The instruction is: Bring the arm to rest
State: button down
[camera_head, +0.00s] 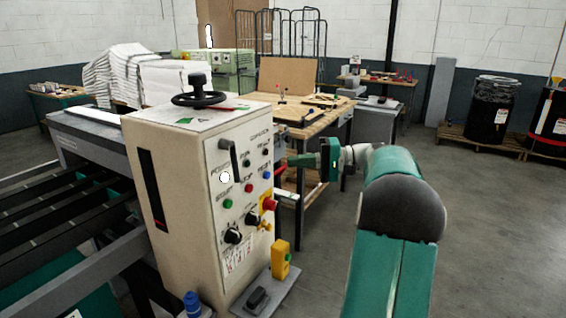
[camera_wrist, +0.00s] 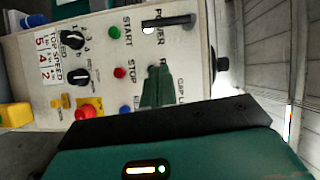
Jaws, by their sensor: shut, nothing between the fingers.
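My arm reaches from the lower right of the head view and bends toward the machine. My gripper (camera_head: 292,161) is beside the front of the beige control cabinet (camera_head: 165,150), at about the height of its upper buttons. In the wrist view the gripper's dark green fingers (camera_wrist: 158,87) are together and empty, in front of the panel (camera_wrist: 190,68). Their tips cover part of the lettering. Whether they touch the panel cannot be told. A black lever handle (camera_wrist: 168,22) labelled POWER shows past them, and also in the head view (camera_head: 234,160).
The panel carries a red emergency button (camera_head: 269,204), knobs (camera_head: 233,236) and several small buttons. A black handwheel (camera_head: 201,96) tops the cabinet. A wooden workbench (camera_head: 310,112) stands behind my gripper. Black drums (camera_head: 492,110) stand on pallets at right. Floor at right is open.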

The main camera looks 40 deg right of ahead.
jog(key=shift+s+d, duration=0.3)
jog(key=shift+d, duration=0.05)
dwell(0.3)
jog(key=s+a+f+n+g+h, duration=0.1)
jog(key=a+f+g+h, duration=0.15)
jog(key=a, duration=0.95)
jog(key=s+a+f+g+h, duration=0.15)
jog(key=a+g, duration=0.25)
jog(key=a, duration=0.9)
jog(key=s+a+f+n+h, duration=0.3)
jog(key=s+a+f+h, duration=0.1)
jog(key=s, duration=0.4)
jog(key=s+a+f+n+h, duration=0.3)
jog(key=s+a+f+h, duration=0.1)
jog(key=s, duration=0.4)
jog(key=a+t+h, duration=0.1)
jog(key=a, duration=0.1)
jog(key=shift+s+a, duration=0.35)
